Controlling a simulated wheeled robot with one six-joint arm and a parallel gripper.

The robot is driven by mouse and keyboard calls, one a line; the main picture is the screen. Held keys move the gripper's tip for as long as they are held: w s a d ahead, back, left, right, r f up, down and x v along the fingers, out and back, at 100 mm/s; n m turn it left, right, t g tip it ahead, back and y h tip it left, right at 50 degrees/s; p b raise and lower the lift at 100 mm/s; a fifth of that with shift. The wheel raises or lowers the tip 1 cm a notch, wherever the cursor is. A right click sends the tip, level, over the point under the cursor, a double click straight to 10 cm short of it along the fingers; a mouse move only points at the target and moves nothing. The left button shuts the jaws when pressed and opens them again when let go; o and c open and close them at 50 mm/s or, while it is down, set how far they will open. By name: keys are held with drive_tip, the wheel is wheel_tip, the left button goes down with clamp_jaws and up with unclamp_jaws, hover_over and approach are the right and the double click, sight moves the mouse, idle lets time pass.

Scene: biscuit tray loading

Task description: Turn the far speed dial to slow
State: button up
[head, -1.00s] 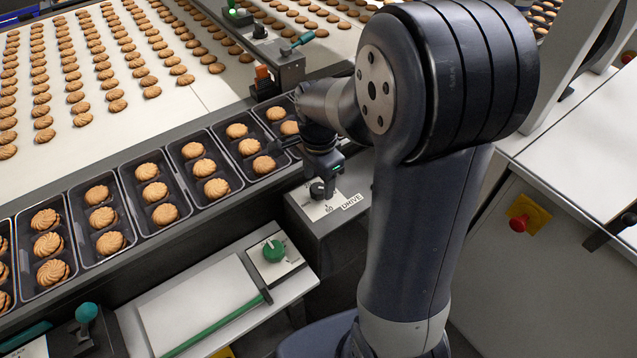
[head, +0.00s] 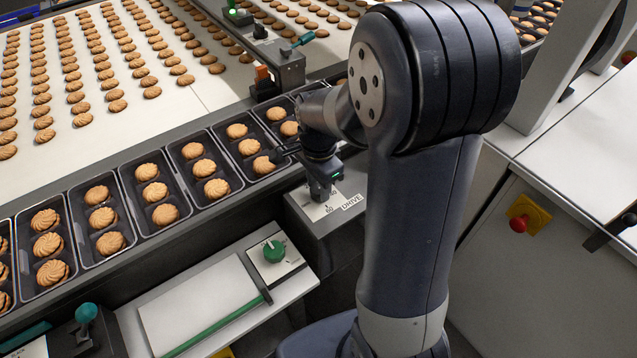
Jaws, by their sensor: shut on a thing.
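The far speed dial is a small dark knob on a pale scale plate (head: 318,209) with printed numbers, "60" among them. The plate is on a grey box (head: 318,232) with a "DRIVE" label (head: 352,202), right of the tray line. My gripper (head: 321,188) points down at the plate and is shut on the dial. The jaws hide most of the knob, so its pointer direction cannot be read. A second dial, a green knob (head: 273,250), sits on a white panel nearer to me, clear of the gripper.
Black trays of biscuits (head: 205,168) run along the conveyor just left of the gripper. A bracket with green levers (head: 262,45) stands behind. A white board with a green bar (head: 215,325) lies in front. A red stop button (head: 518,224) is on the right cabinet.

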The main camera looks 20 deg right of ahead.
drive_tip(key=shift+n, duration=0.4)
drive_tip(key=shift+c, duration=0.4)
drive_tip(key=n, duration=0.5)
drive_tip(key=shift+n, duration=0.3)
drive_tip(key=n, duration=1.3)
drive_tip(key=shift+n, duration=0.3)
drive_tip(key=n, duration=0.7)
drive_tip(key=o, duration=1)
